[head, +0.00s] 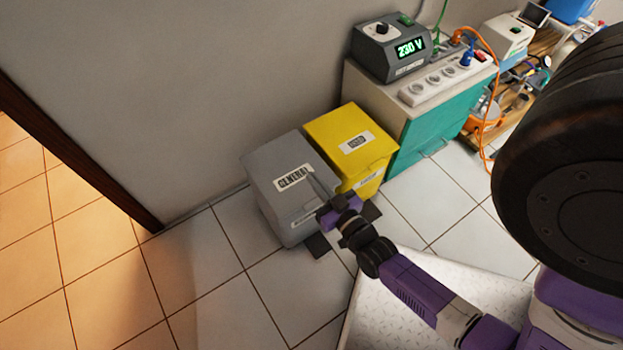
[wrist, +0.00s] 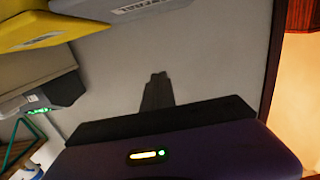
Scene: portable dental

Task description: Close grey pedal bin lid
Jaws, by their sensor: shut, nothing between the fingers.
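The grey pedal bin (head: 285,215) stands on the tiled floor against the wall in the head view. Its grey lid (head: 272,160), labelled GENERAL, lies down over the bin and looks shut. A dark pedal (head: 318,245) sticks out at its foot. My gripper (head: 326,212) is shut and empty at the bin's front right edge, covering part of its front; I cannot tell whether it touches. In the wrist view, part of the grey lid (wrist: 130,12) shows at the top edge, beyond my purple gripper housing.
A yellow bin (head: 345,140) stands close on the right of the grey one. Beyond it is a teal-fronted cabinet (head: 420,135) with a 230 V power unit (head: 388,50), a socket strip (head: 435,85) and cables. Floor to the left is clear up to a dark door frame (head: 75,150).

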